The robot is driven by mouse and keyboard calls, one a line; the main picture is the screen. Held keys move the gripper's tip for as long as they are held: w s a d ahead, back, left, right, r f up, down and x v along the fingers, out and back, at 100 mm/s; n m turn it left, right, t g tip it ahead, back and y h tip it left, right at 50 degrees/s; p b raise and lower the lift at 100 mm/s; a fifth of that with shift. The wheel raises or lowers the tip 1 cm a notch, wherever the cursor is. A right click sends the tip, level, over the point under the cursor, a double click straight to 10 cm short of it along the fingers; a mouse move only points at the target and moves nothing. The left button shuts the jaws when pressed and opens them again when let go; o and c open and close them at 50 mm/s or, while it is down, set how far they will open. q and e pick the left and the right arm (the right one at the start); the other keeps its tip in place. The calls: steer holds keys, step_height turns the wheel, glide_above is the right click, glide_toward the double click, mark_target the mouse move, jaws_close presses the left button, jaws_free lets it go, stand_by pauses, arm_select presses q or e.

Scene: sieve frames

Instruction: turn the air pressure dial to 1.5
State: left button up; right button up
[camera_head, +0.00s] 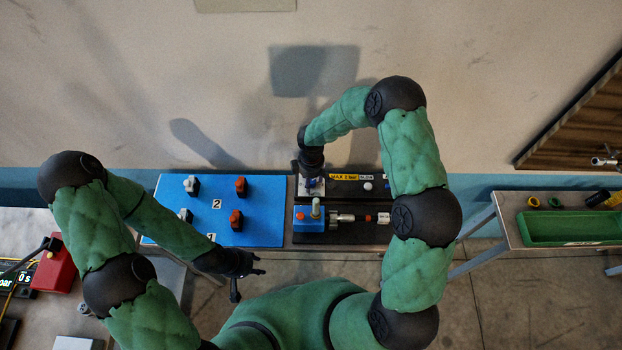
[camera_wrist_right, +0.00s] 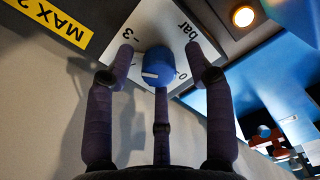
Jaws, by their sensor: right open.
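The air pressure dial is a blue knob (camera_wrist_right: 158,62) with a white pointer mark, on a white scale plate (camera_wrist_right: 152,22) printed "bar", "0" and "3". In the right wrist view the pointer mark faces left; the exact reading cannot be told. My right gripper (camera_wrist_right: 160,70) is open, with its fingers spread around the knob; whether they touch it cannot be told. In the head view my right gripper (camera_head: 312,178) reaches down over the plate and mostly hides the dial. My left gripper (camera_head: 252,270) is open and empty in front of the blue panel.
A blue panel (camera_head: 215,237) with red and white switches stands left of the dial's black panel (camera_head: 345,187). A green tray (camera_head: 570,228) is at the right. A wall rises behind.

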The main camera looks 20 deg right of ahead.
jaws_close()
steer(key=shift+n, duration=0.5)
steer(key=n, duration=0.4)
steer(key=shift+n, duration=0.3)
steer(key=n+p, duration=0.1)
steer(key=n, duration=0.2)
steer(key=shift+a, duration=0.1)
steer(key=shift+s+n+p, duration=0.1)
steer(key=shift+n+p, duration=0.25)
steer(key=shift+n, duration=1.25)
